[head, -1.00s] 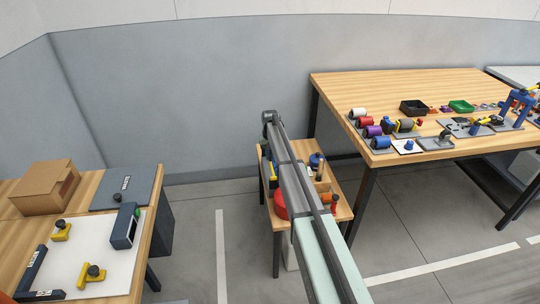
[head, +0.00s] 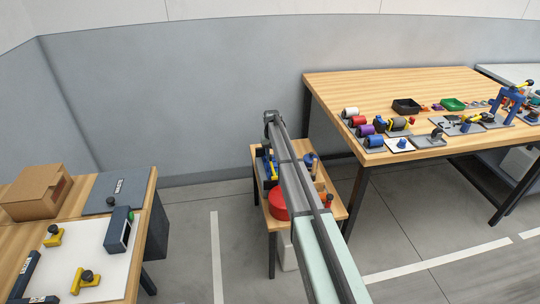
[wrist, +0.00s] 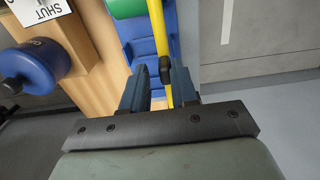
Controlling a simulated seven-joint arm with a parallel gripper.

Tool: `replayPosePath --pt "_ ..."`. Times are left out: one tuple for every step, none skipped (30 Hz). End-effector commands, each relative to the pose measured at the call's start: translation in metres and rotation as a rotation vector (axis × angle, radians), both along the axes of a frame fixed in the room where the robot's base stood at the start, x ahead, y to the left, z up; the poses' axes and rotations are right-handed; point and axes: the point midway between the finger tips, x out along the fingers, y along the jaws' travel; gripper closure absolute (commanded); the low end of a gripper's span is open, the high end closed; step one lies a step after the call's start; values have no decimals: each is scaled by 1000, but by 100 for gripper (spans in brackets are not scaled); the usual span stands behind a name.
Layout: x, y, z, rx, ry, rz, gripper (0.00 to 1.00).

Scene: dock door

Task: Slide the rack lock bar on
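In the wrist view a yellow bar (wrist: 161,35) with a black collar or knob (wrist: 166,70) runs along a blue rack (wrist: 138,40). I take it to be the rack lock bar. My gripper (wrist: 157,85) has its two dark blue fingers apart, with the lower part of the bar showing between them. I cannot tell whether either finger touches it. In the head view the blue and yellow rack (head: 266,168) stands on the small wooden table (head: 272,222), partly behind my arm. My fingers are hidden in that view.
A green cylinder (wrist: 126,8) sits at the rack. A blue round part (wrist: 38,65) and a SHUT label (wrist: 40,10) are to the left in the wrist view. A red round object (head: 279,204) is on the small table. Larger benches stand left (head: 150,185) and right (head: 410,85).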

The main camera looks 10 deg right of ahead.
Motion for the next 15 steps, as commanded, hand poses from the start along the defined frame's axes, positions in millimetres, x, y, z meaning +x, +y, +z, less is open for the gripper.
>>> replayPosePath --pt "0 0 0 0 0 0 68" --pt "0 0 0 0 0 0 65" --pt "0 0 0 1 0 0 61" --pt "0 1 0 1 0 0 60" --pt "0 1 0 1 0 0 60" --pt "0 1 0 2 0 0 60" --pt "0 1 0 2 0 0 60" --pt "0 1 0 2 0 0 60" --pt "0 1 0 2 0 0 60" --pt "0 1 0 2 0 0 60" --pt "0 2 0 2 0 0 60" --pt "0 2 2 3 0 0 60" --pt "0 2 3 3 -1 0 60" --pt "0 2 5 3 -1 0 60" --pt "0 2 8 3 -1 0 60"
